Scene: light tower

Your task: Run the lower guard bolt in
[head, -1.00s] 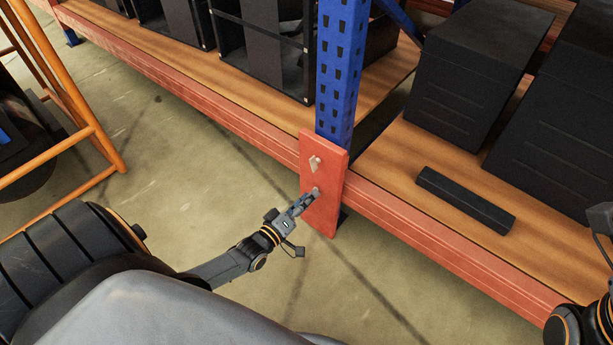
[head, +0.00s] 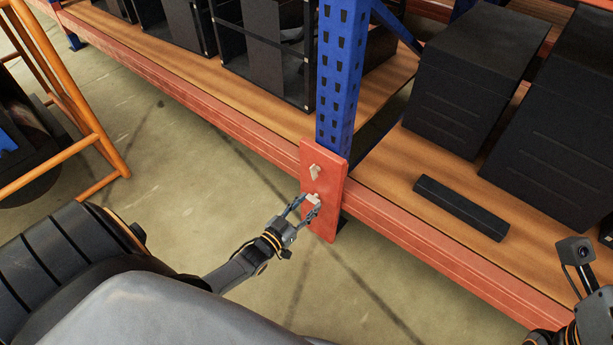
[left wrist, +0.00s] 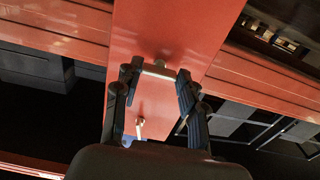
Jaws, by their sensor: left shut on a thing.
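The red guard plate (head: 323,225) stands against the foot of the blue post. Its upper bolt (head: 314,172) has a pale head and is free of any gripper. The lower bolt (head: 313,198) stands out from the plate below it. My left gripper (head: 309,202) is shut on the lower bolt, one finger on each side of its head. In the left wrist view the lower bolt (left wrist: 158,70) lies between the fingertips, and the upper bolt (left wrist: 140,127) shows between the fingers. Part of my right wrist shows at the right edge; its fingers are out of view.
The blue post (head: 340,90) rises above the guard. A red shelf beam (head: 430,245) runs along both sides. A black bar (head: 460,207) and black cases (head: 470,80) rest on the wooden shelf. An orange frame (head: 75,150) stands at left. The floor before the guard is clear.

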